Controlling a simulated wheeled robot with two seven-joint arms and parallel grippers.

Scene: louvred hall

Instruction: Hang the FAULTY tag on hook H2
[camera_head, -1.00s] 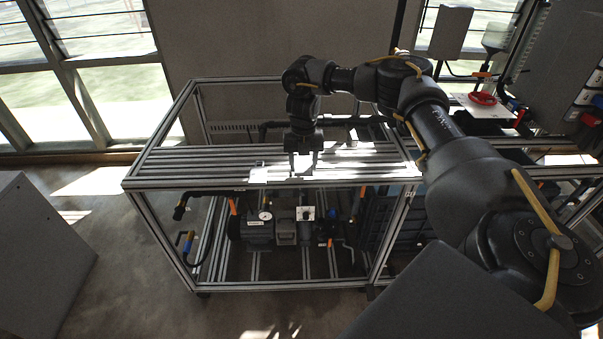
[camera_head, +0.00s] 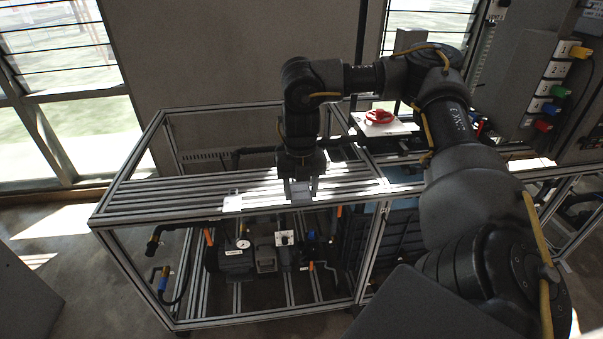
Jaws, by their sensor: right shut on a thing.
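My right gripper (camera_head: 301,196) points down at the slatted top of the metal frame, near its front edge. It is shut on a small flat grey piece (camera_head: 300,189) between its fingers, likely the FAULTY tag; no lettering can be read. Whether the piece still touches the slats I cannot tell. I cannot make out hook H2 in this view. My left gripper is not in view.
The aluminium frame (camera_head: 140,216) holds pumps and a gauge (camera_head: 243,244) below its top. A small white plate (camera_head: 232,203) sits at its front edge. A red ring-shaped thing (camera_head: 379,117) lies on a white board behind. A panel with coloured plugs (camera_head: 553,108) stands right.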

